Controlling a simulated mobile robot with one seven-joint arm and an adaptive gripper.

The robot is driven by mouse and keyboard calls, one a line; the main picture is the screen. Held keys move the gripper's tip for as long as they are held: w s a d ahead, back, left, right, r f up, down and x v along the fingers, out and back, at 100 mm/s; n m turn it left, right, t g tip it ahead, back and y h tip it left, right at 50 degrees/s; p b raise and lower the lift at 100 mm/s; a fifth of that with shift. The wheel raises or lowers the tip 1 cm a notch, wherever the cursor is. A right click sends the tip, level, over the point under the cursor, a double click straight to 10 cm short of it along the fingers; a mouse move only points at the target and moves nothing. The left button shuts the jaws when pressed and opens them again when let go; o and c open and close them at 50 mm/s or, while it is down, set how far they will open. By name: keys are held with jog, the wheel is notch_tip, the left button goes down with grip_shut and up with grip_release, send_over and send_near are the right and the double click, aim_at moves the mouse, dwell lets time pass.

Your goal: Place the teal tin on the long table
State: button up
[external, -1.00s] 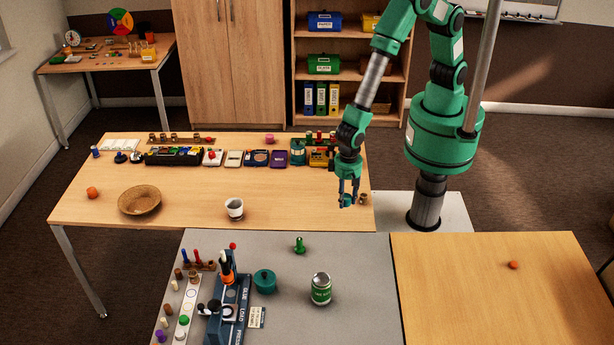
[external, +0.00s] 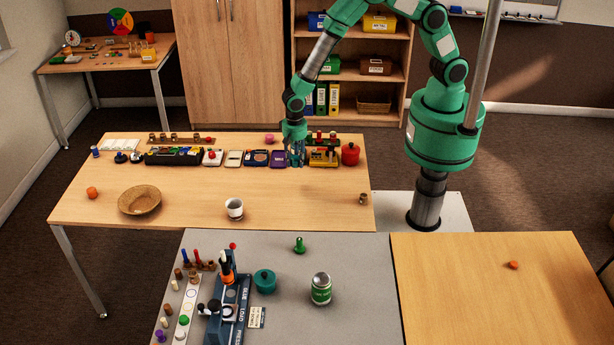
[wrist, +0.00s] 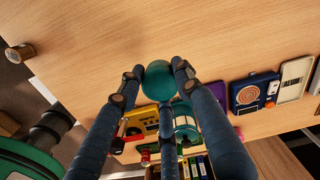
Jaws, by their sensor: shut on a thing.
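My gripper (external: 296,161) is over the right part of the long wooden table (external: 290,195), in front of the row of items. In the wrist view, its fingers (wrist: 158,72) are shut around a rounded teal thing, which I take to be the teal tin (wrist: 159,82). In the external view the fingers mostly hide the tin. Bare wood lies around it; I cannot tell whether it touches the table top.
Close by are a purple item (external: 278,159), a yellow device (external: 323,157) and a red pot (external: 350,154). A white cup (external: 234,209) and a woven bowl (external: 140,200) stand further left. A teal lidded pot (external: 265,281) is on the grey table.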

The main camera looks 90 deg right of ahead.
jog(key=w+d+f+m, duration=0.1)
jog(key=w+d+m, duration=0.1)
jog(key=d, duration=0.8)
jog(key=w+d+f+m+p, duration=0.1)
jog(key=w+d+m, duration=0.1)
jog(key=d, duration=0.8)
jog(key=w+d+f+m, duration=0.2)
jog(key=w+d, duration=0.1)
jog(key=d, duration=0.8)
jog(key=shift+f, duration=0.65)
jog(key=shift+w, duration=0.1)
send_over(254, 142)
jog(key=shift+w+f, duration=0.15)
jog(key=shift+f, duration=0.55)
jog(key=shift+f, duration=1.8)
jog(key=shift+f, duration=0.15)
